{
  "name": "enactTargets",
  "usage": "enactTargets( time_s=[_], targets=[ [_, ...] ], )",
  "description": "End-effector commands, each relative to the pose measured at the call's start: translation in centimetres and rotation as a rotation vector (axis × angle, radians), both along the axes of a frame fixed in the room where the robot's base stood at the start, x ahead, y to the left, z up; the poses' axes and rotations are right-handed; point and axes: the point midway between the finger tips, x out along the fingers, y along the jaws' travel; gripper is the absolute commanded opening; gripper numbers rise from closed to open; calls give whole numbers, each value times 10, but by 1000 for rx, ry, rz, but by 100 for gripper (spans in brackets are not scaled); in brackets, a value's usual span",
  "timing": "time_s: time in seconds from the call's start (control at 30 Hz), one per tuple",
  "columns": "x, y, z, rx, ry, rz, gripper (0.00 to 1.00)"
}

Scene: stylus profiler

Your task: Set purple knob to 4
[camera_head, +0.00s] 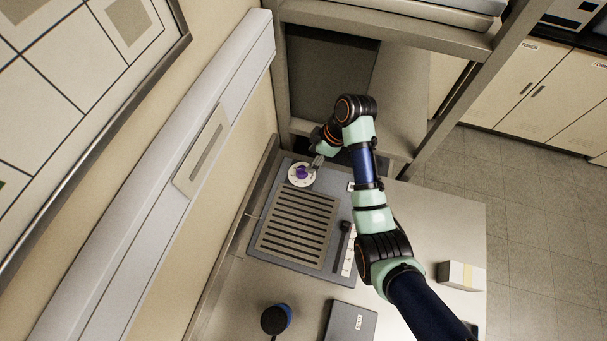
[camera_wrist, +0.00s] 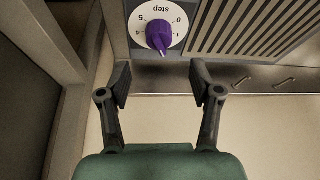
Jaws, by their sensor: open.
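The purple knob (camera_wrist: 159,34) sits on a round white dial (camera_wrist: 177,42) marked "step", seen upside down in the wrist view. Its pointed end faces the bottom of that view, slightly right. The marks 5 and 4 show on the dial's left, 0 and 1 on its right; any marks near the pointer are not legible. My gripper (camera_wrist: 161,80) is open and empty, its two fingers apart below the dial in the wrist view. In the head view the knob (camera_head: 301,173) is at the panel's upper left, with my gripper (camera_head: 317,162) just right of it.
The grey instrument panel (camera_head: 257,243) has a slotted plate (camera_head: 297,222) beside the dial and a black-handled tool (camera_head: 343,240) at its right. A blue and black round object (camera_head: 275,319), a dark box (camera_head: 350,322) and a white box (camera_head: 461,275) stand on the bench. A metal frame post (camera_head: 281,75) rises behind.

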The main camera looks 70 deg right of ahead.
Motion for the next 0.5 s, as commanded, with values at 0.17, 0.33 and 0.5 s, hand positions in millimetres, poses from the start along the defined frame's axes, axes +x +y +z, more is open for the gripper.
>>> enactTargets(
  time_s=[0.17, 0.33, 0.5],
  targets=[
    [-1, 0, -2, -30, -18, 77, 64],
    [5, 2, -18, -26, -16, 76, 64],
    [17, 6, -49, -26, -15, 76, 64]
  ],
)
